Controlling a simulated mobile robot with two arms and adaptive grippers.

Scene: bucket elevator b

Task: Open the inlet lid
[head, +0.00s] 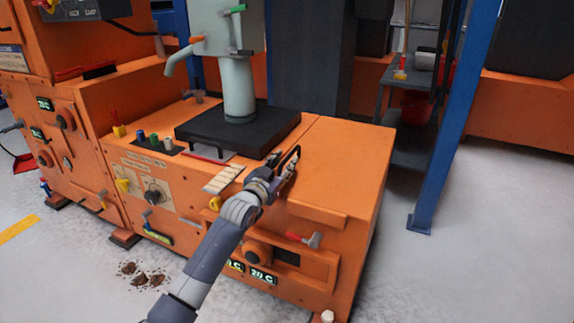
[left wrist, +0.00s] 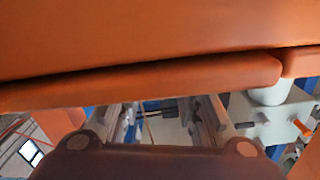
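The inlet lid appears to be the flat orange panel (head: 345,155) on top of the right part of the orange machine; it lies flat and looks closed. A raised orange lip (head: 318,213) runs along its front edge. My left gripper (head: 288,162) is above the machine top by the lid's left side, with its two dark fingers apart and nothing seen between them. In the left wrist view an orange lip (left wrist: 150,82) crosses above the fingers (left wrist: 165,115); I cannot tell whether they touch it. My right gripper is not in view.
A black plate (head: 210,130) with a pale green column (head: 236,80) stands left of the lid. A red-handled valve (head: 305,239) sticks out of the front. A blue post (head: 450,130) stands at the right, with free floor (head: 500,220) beside it.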

